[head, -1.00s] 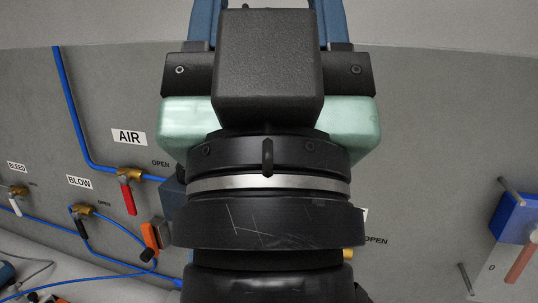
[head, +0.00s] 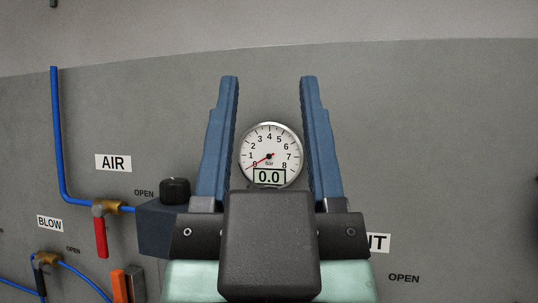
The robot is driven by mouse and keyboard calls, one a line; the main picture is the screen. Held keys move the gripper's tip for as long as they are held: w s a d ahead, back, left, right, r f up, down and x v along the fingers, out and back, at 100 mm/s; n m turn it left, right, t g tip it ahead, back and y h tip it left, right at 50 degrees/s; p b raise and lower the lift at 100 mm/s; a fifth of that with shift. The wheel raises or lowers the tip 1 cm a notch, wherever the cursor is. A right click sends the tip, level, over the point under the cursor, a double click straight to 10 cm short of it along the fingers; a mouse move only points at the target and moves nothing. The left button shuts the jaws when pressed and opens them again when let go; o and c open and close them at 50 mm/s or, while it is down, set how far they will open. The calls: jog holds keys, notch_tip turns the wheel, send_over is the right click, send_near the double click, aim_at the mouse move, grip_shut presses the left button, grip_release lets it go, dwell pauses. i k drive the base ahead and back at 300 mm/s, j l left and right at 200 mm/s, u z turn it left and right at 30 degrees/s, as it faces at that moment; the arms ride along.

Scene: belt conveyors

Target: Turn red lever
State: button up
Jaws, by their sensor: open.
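The red lever (head: 101,238) hangs straight down from a brass valve (head: 106,208) under the AIR label (head: 113,163), at the left of the head view. A blue air pipe runs into this valve from above. The word OPEN is printed to its right. My gripper (head: 270,82) is in the middle of the view, to the right of the lever and apart from it. Its two blue fingers point up and stand wide open with nothing held between them.
A round gauge (head: 270,155) reading 0.0 shows between my fingers. A dark block with a black knob (head: 175,190) sits between valve and gripper. Below left are the BLOW valve (head: 46,258) and an orange handle (head: 119,286). The upper panel is clear.

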aim_at(99, 210)
jog(key=i+j, duration=0.1)
jog(key=j, duration=0.3)
jog(key=i+j, duration=0.1)
jog(key=j, duration=0.35)
jog(key=j+u, duration=0.1)
jog(key=j, duration=0.3)
jog(key=i, duration=0.05)
